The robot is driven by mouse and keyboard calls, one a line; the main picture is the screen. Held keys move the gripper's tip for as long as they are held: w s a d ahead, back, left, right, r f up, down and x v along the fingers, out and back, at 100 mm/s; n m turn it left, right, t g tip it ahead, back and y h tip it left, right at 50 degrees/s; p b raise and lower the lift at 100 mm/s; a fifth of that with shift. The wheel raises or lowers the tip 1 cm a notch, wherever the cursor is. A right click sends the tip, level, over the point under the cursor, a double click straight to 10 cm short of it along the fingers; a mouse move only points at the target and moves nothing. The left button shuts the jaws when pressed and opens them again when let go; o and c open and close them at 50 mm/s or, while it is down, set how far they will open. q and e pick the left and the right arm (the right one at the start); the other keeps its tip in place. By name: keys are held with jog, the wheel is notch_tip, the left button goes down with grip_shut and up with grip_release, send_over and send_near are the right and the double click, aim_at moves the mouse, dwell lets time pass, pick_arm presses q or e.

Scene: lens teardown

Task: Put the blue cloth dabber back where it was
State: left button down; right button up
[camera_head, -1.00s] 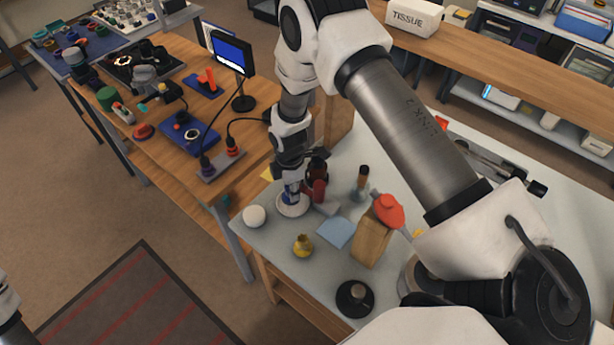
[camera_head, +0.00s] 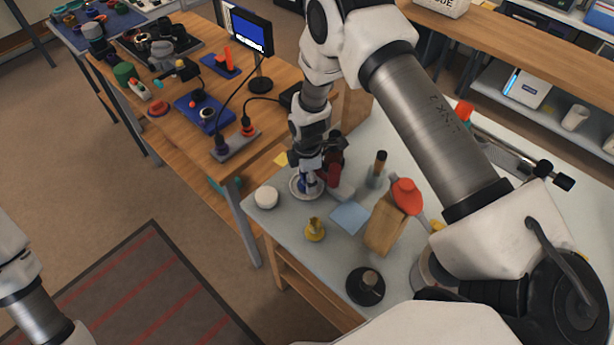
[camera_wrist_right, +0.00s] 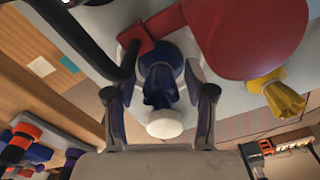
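The blue cloth dabber (camera_wrist_right: 160,88) has a dark blue gathered body and a white end toward the camera in the right wrist view. In the head view it shows as a small blue patch at a round white dish (camera_head: 294,190) near the left corner of the grey table. My right gripper (camera_head: 308,188) points down over the dish. Its two fingers (camera_wrist_right: 160,80) stand on either side of the dabber, with gaps beside its neck. Contact at the fingertips is unclear. Of my left arm only a part shows at the left edge; its gripper is out of view.
A dark red object (camera_head: 334,175) stands close behind the gripper.

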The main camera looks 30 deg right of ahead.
jog(key=shift+r, duration=0.7)
notch_tip(320, 180, up, 11)
jog(key=b, duration=0.2)
jog(key=shift+b, duration=0.35)
jog(key=shift+s, duration=0.1)
